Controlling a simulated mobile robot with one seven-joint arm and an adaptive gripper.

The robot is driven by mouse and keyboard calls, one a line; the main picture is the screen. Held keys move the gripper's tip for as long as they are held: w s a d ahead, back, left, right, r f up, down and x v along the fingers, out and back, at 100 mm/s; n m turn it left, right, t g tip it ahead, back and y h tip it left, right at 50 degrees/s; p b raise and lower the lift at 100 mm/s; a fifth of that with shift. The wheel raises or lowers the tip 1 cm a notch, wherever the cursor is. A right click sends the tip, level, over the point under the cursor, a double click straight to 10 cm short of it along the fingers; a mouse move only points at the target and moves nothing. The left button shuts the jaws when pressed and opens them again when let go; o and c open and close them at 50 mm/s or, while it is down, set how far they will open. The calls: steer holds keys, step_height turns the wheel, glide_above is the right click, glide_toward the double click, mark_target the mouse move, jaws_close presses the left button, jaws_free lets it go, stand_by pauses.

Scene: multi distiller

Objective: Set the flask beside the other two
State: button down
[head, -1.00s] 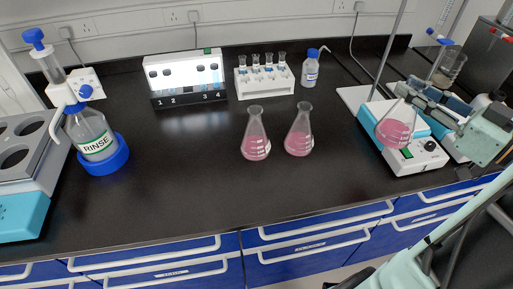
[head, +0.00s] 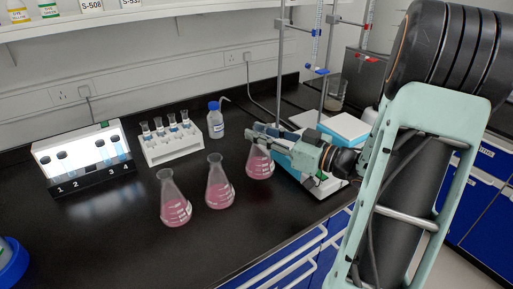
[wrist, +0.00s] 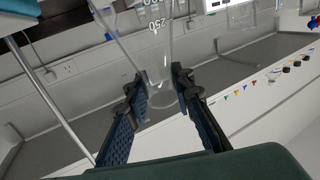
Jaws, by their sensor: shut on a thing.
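Two conical flasks with pink liquid, the left one (head: 175,205) and the middle one (head: 219,188), stand upright side by side on the black bench. A third flask with pink liquid (head: 260,163) is to their right, roughly upright, held in my gripper (head: 262,134). The jaws close around its upper part; its tip is partly hidden by them. I cannot tell whether its base clears the bench. In the wrist view the clear graduated glass (wrist: 158,58) shows between the fingers of my gripper (wrist: 160,86).
A white tube rack (head: 172,147) and a blue-capped bottle (head: 215,124) stand behind the flasks. A lit box (head: 82,160) is at left. The blue-and-white stirrer (head: 320,187) and stands are at right. Bare bench lies left and in front of the flasks.

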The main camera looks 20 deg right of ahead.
mark_target(257, 144)
steer(key=shift+w+a+f+b, duration=0.15)
steer(key=shift+w+f+b, duration=0.1)
steer(key=shift+f, duration=0.8)
steer(key=shift+w+a+f+b, duration=0.1)
steer(key=shift+w+f+b, duration=0.1)
steer(key=shift+f, duration=0.95)
steer(key=c, duration=1.7)
jaws_free()
steer(key=shift+f, duration=0.1)
steer(key=shift+r, duration=0.3)
steer(key=v, duration=1.2)
steer(key=shift+f, duration=0.1)
steer(key=shift+p, duration=0.3)
